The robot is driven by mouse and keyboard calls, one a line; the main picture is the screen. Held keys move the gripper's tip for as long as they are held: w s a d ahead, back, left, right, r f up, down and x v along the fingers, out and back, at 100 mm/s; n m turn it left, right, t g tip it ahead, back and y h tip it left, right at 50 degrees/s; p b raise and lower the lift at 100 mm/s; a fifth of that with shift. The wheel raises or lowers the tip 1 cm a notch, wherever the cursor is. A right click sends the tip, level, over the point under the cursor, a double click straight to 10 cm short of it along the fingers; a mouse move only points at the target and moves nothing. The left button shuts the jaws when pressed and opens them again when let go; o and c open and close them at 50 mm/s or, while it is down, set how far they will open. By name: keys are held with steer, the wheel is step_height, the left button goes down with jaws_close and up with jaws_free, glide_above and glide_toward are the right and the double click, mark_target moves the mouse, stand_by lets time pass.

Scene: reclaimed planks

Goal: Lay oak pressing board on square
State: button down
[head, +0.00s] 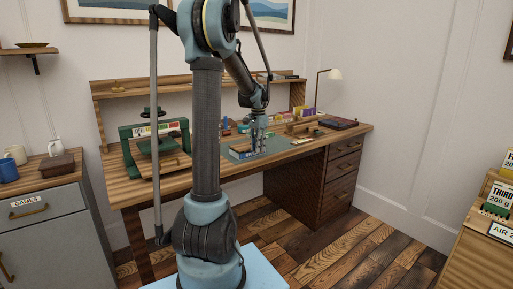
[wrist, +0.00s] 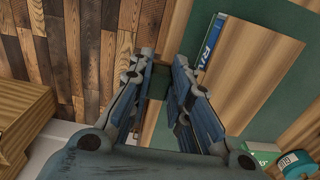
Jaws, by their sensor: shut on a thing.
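Green surface shows around both.
The wooden desk (head: 325,134) holds a green press (head: 150,146) at left, small items behind the mat, and a lamp (head: 331,78) at the back right. In the wrist view, a teal round thing (wrist: 295,162) and a green box (wrist: 262,150) are at lower right.

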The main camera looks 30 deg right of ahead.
steer(key=shift+f, duration=0.3)
steer(key=c, duration=1.4)
jaws_free()
step_height(320, 180, up, 12)
steer(key=shift+w+f, duration=0.1)
steer(key=shift+a, duration=0.1)
